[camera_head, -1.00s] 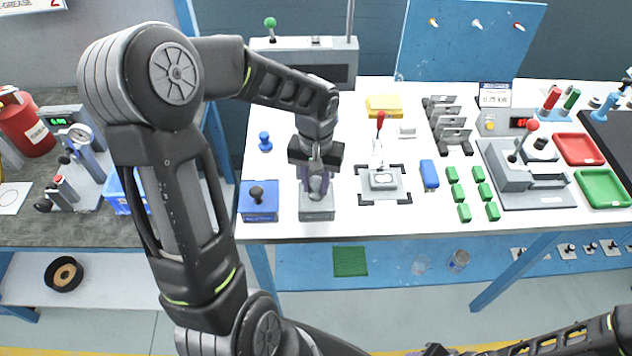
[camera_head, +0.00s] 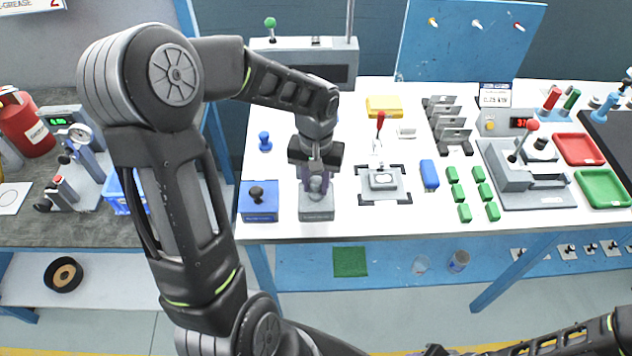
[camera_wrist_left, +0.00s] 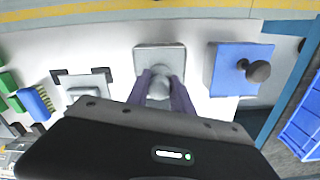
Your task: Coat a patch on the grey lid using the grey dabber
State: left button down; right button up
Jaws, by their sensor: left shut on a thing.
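The grey dabber (camera_head: 317,184) shows as a rounded grey knob over a grey block-shaped holder (camera_head: 317,211). It also shows in the left wrist view (camera_wrist_left: 159,89). My left gripper (camera_head: 316,186) points down with its purple fingers shut on the dabber, one on each side. The dabber's lower end is hidden, and I cannot tell whether it touches the holder. The grey lid (camera_head: 383,181), with a pale outlined patch on top, lies to the right between black corner brackets. My right gripper is not in view.
A blue box with a dark knob (camera_head: 258,202) stands just left of the holder. A red-handled tool (camera_head: 380,124) stands behind the lid. A blue brush (camera_head: 429,174) and several green blocks (camera_head: 465,212) lie to the right. The white table's front edge is close.

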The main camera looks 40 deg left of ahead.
aim_at(316, 181)
pick_arm(q)
jog(key=shift+s, duration=0.1)
jog(key=shift+r+p, duration=2.5)
jog(key=shift+r, duration=1)
jog(key=w+d+m+b, duration=0.2)
jog(key=w+d+m, duration=0.2)
jog(key=w+d, duration=0.6)
jog(key=shift+w+d+r, duration=0.3)
jog(key=shift+d+r, duration=0.05)
jog(key=shift+d, duration=0.8)
